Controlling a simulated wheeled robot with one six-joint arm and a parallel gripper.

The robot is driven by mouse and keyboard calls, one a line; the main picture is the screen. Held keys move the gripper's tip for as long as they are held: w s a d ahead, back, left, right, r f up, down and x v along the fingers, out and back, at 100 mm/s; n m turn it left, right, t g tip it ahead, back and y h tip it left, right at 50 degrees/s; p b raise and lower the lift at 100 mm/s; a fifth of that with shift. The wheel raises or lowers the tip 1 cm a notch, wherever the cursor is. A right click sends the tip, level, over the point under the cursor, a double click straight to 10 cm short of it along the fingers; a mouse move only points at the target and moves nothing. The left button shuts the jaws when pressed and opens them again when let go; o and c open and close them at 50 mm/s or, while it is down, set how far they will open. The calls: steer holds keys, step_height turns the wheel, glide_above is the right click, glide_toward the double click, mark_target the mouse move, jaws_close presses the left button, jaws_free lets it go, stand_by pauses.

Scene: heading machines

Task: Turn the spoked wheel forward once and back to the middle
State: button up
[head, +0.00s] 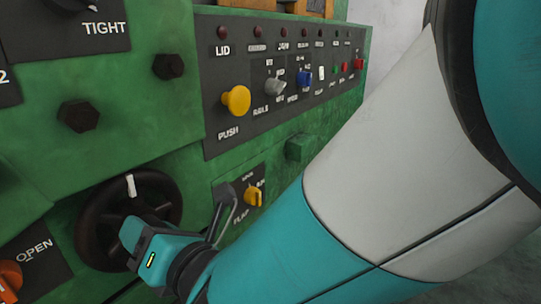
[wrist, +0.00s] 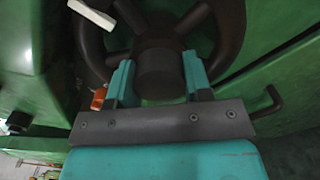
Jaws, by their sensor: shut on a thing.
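The dark spoked wheel (head: 88,222) is at the lower left of the green machine in the head view, with a white mark (head: 130,186) at the top of its rim. In the wrist view the wheel (wrist: 237,30) fills the top, and its white mark (wrist: 92,14) is at the upper left. My gripper (head: 138,240) reaches the wheel from the front. In the wrist view its two teal fingers stand on either side of the round dark hub (wrist: 159,72) and are shut on it. My gripper hides the lower right of the wheel in the head view.
An orange knob (head: 9,281) marked OPEN is left of the wheel. A yellow FLAP knob (head: 254,195) is to its right, close to my arm. A yellow push button (head: 236,100) and a row of small controls are above. Dark bolts (head: 79,115) stick out from the green front.

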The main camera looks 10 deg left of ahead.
steer(key=shift+a+r+n, duration=0.1)
steer(key=shift+n, duration=0.3)
steer(key=o, duration=1.3)
steer(key=shift+d+f, duration=0.2)
steer(key=shift+d, duration=0.05)
steer(key=shift+b+v, duration=8.55)
steer(key=shift+b, duration=0.15)
